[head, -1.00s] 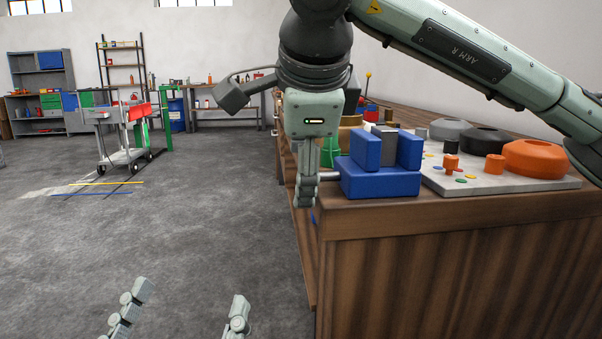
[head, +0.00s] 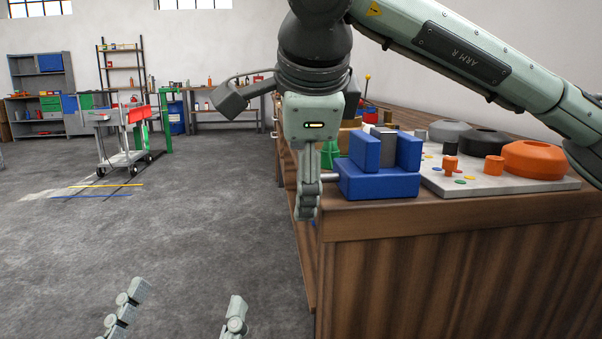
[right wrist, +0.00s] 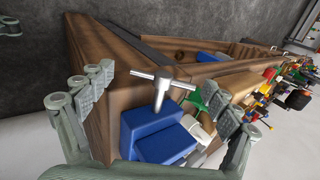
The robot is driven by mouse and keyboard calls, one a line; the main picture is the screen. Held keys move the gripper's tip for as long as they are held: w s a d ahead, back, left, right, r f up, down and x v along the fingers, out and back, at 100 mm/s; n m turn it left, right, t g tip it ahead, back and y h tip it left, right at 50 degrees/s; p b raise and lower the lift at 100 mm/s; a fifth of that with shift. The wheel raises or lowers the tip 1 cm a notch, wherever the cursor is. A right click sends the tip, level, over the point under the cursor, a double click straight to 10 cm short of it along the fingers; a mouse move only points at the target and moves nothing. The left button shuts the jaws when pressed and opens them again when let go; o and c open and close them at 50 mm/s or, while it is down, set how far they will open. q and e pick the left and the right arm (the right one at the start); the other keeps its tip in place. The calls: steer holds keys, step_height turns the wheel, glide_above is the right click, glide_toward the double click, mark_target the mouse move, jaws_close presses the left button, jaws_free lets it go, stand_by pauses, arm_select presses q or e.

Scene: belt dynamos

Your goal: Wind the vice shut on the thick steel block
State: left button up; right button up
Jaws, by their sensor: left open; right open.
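The blue vice (head: 375,186) stands at the near left corner of the wooden bench, with the grey steel block (head: 388,150) upright between its jaws. I cannot tell whether both jaws touch the block. The vice's silver T-shaped handle (right wrist: 160,88) sticks out past the bench edge in the right wrist view. My right gripper (head: 306,214) hangs beside the handle end; in the right wrist view its open fingers (right wrist: 160,102) stand on either side of the handle, apart from it. My left gripper (head: 188,292) is open and empty, low over the floor.
A pale board (head: 530,184) with orange, black and grey knobs lies right of the vice. A green object (head: 330,153) stands behind the vice. The wooden bench (head: 450,260) fills the right side. The floor to the left is clear up to a trolley (head: 124,150).

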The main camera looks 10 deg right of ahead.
steer(key=v, duration=1.1)
steer(key=shift+s+r, duration=0.2)
steer(key=shift+s, duration=0.1)
